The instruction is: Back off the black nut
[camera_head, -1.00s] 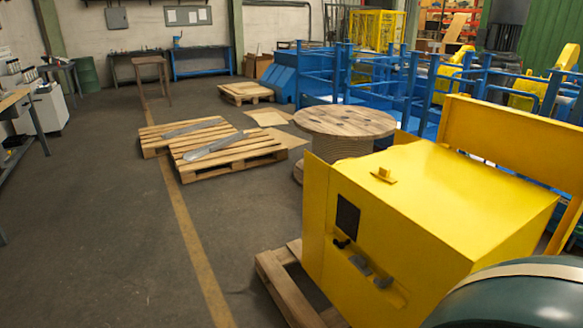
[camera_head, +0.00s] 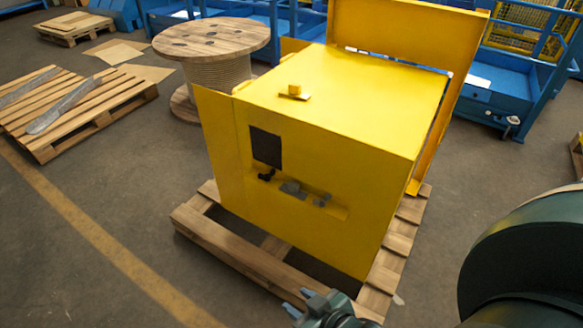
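A yellow box-shaped machine (camera_head: 345,105) stands on a wooden pallet. A small black part (camera_head: 266,176) sticks out of its front face, just below a dark square panel (camera_head: 266,148). This may be the black nut, but it is too small to tell. Grey parts (camera_head: 293,189) sit to its right, in a slot in the same face. My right gripper (camera_head: 298,302) is at the bottom edge, in front of the pallet and below the black part, touching nothing that I can see. Its two fingertips are apart with nothing between them. My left gripper is not in view.
The pallet (camera_head: 222,251) juts out in front of the machine. A small yellow block on a plate (camera_head: 294,92) sits on its top. A wooden cable reel (camera_head: 212,38) stands behind left. Another pallet (camera_head: 88,115) lies at the left. The floor at the lower left is clear.

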